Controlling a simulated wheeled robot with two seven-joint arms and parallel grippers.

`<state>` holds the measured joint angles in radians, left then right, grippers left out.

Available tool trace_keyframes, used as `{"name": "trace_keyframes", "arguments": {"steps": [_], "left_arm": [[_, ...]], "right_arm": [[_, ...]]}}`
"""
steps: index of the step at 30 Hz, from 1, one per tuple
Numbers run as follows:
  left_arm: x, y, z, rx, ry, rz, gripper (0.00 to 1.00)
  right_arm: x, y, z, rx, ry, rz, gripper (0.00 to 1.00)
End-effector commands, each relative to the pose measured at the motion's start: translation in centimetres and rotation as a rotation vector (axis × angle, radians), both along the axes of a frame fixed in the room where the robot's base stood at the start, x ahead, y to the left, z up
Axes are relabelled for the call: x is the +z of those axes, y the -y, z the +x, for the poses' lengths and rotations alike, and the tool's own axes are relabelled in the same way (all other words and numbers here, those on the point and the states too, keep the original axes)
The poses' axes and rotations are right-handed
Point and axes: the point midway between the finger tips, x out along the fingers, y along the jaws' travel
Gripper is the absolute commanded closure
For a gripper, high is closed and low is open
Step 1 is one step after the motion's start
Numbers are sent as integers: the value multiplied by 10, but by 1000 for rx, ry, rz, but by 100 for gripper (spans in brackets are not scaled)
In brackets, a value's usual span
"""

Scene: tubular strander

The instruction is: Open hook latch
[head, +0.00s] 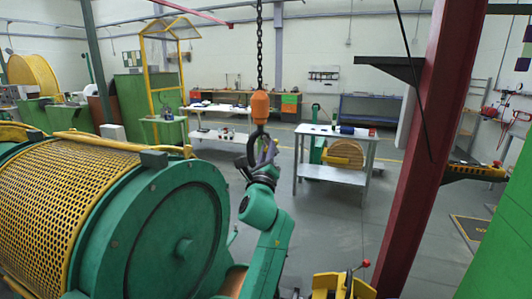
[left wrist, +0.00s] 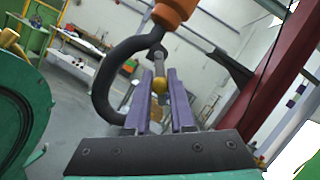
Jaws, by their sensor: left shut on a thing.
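A black crane hook (head: 251,148) hangs under an orange hook block (head: 260,106) on a chain in the middle of the head view. The left wrist view shows the dark C-shaped hook (left wrist: 99,88) on the left, below the orange block (left wrist: 173,12). A grey latch with a yellow end (left wrist: 159,70) closes off the hook's mouth side. My left gripper (head: 266,153) is at the hook's right side. Its two purple fingers (left wrist: 163,88) stand on either side of the latch and are shut on it. My right gripper is not in view.
A large green machine with a yellow mesh drum (head: 85,195) fills the left. A grey table (head: 338,138) stands behind the hook to the right. A dark red post (head: 425,150) rises at the right. Open grey floor (head: 340,220) lies between machine and post.

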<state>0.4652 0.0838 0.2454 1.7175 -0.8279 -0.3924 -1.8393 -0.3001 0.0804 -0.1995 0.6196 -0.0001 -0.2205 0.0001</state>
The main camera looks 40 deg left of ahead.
Motion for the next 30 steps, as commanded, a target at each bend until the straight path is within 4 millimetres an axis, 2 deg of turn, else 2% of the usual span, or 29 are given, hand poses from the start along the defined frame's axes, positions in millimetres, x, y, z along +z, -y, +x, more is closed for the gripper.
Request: {"name": "trace_keyframes", "arguments": {"steps": [8, 21, 30], "left_arm": [[8, 7, 3, -2, 82, -239, 100], [22, 13, 5, -1, 215, -622, 100], [27, 15, 5, -2, 279, -802, 100]], "right_arm": [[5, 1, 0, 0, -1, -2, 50], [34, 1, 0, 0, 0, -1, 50], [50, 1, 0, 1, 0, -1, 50]]}}
